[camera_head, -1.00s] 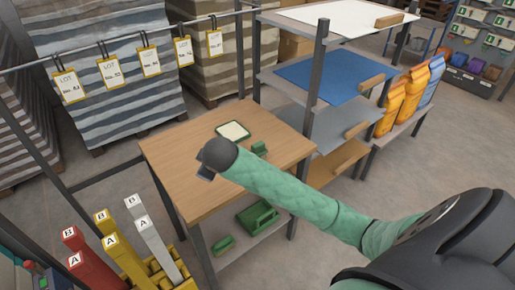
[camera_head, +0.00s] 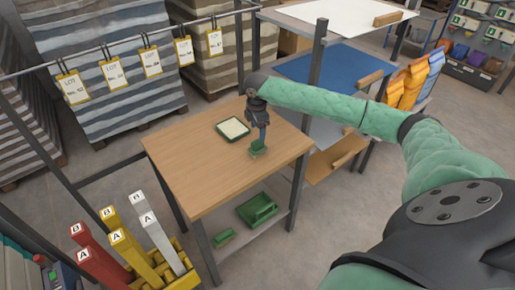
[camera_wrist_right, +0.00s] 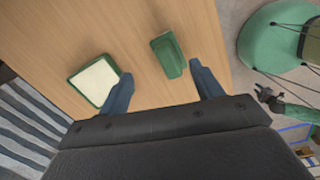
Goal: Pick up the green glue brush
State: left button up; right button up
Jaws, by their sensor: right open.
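The green glue brush (camera_head: 259,148), a small green block-like piece, lies on the wooden table (camera_head: 190,165) near its right side. In the right wrist view the brush (camera_wrist_right: 168,57) shows ahead of and between the two fingers. My right gripper (camera_head: 262,138) points down just above the brush. It also shows in the wrist view (camera_wrist_right: 162,80), with its fingers wide apart and nothing held between them. I cannot tell from these views whether a finger touches the brush.
A green-rimmed tray with a cream surface (camera_head: 233,129) lies left of the brush, close to the left finger in the wrist view. Green items, including a box (camera_head: 257,209), sit on the lower shelf. A shelf rack (camera_head: 316,70) stands at the right.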

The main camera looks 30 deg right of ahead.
aim_at(257, 141)
jog(key=shift+s+a+f+n, duration=0.1)
jog(key=shift+s+f+n, duration=0.05)
jog(key=shift+n, duration=0.35)
jog(key=shift+s+a+n+g+y, duration=0.15)
jog(key=shift+n+g+y, duration=0.15)
jog(key=shift+n, duration=0.4)
jog(key=shift+f, duration=0.3)
notch_tip(257, 141, down, 2)
jog(key=shift+f+n+p, duration=0.1)
jog(key=shift+n+p, duration=0.2)
jog(key=shift+p, duration=0.25)
notch_tip(257, 141, down, 4)
jog(key=p, duration=0.2)
jog(key=shift+s+a+p, duration=0.1)
jog(key=shift+s+p, duration=0.05)
jog(key=shift+p, duration=0.2)
pick_arm(q)
jog(key=s+a+f+t, duration=0.1)
jog(key=s+a+f, duration=0.2)
jog(key=f, duration=0.4)
jog(key=shift+s, duration=0.35)
pick_arm(e)
jog(key=shift+f, duration=0.55)
pick_arm(q)
jog(key=shift+w, duration=0.1)
pick_arm(e)
jog(key=c, duration=1.1)
